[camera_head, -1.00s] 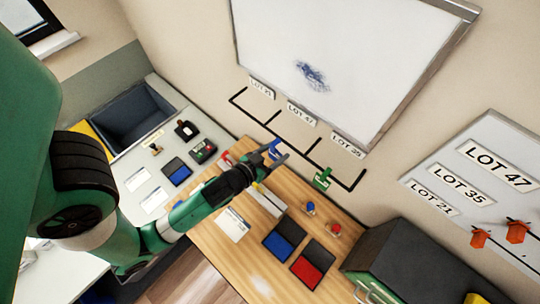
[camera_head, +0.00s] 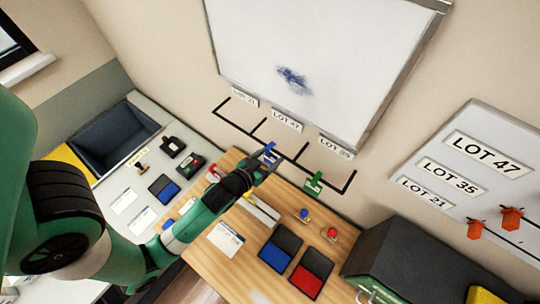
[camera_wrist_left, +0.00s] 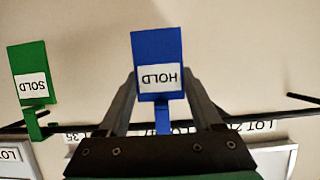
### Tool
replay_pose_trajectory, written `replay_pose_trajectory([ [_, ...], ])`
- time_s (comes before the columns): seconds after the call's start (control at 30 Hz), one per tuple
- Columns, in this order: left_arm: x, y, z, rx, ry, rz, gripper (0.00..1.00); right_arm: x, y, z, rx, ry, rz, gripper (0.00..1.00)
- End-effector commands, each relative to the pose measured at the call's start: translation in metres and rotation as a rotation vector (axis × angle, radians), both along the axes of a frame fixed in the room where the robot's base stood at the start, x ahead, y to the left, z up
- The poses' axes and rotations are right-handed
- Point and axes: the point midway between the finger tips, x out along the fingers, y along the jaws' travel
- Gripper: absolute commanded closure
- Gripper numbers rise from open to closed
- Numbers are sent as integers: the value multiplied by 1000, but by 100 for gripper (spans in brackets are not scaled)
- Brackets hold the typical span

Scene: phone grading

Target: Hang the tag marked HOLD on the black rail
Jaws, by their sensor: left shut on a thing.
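A blue tag marked HOLD (camera_wrist_left: 157,65) is held in my left gripper (camera_wrist_left: 160,95); its lettering is upside down in the left wrist view. In the head view the blue tag (camera_head: 270,152) is at the middle of the black rail (camera_head: 238,127), below the LOT 47 label. My left gripper (camera_head: 262,163) is shut on it there. I cannot tell whether the tag touches the rail. A green tag marked SOLD (camera_wrist_left: 30,85) is on the rail beside it, and also shows in the head view (camera_head: 313,184). My right gripper is out of view.
A whiteboard (camera_head: 320,50) is above the rail. The wooden table (camera_head: 225,262) below holds a blue pad (camera_head: 275,254), a red pad (camera_head: 306,281) and small stamps. A dark box (camera_head: 420,255) stands at the right.

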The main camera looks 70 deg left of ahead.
Motion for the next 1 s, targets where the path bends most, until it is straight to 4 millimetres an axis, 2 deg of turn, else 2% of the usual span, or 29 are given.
replay_pose_trajectory([
  [0.03,0,0,0,0,0,0,86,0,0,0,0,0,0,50],
  [0.07,0,0,0,0,0,0,32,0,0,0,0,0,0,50],
  [0.23,0,0,0,0,0,0,1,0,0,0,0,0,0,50],
  [0.57,-4,-3,2,0,-1,-1,0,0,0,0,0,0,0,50],
  [0.67,-15,-10,7,0,1,-2,0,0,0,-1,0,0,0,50],
  [1.0,-74,-51,34,-1,3,-7,0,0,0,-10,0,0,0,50],
])
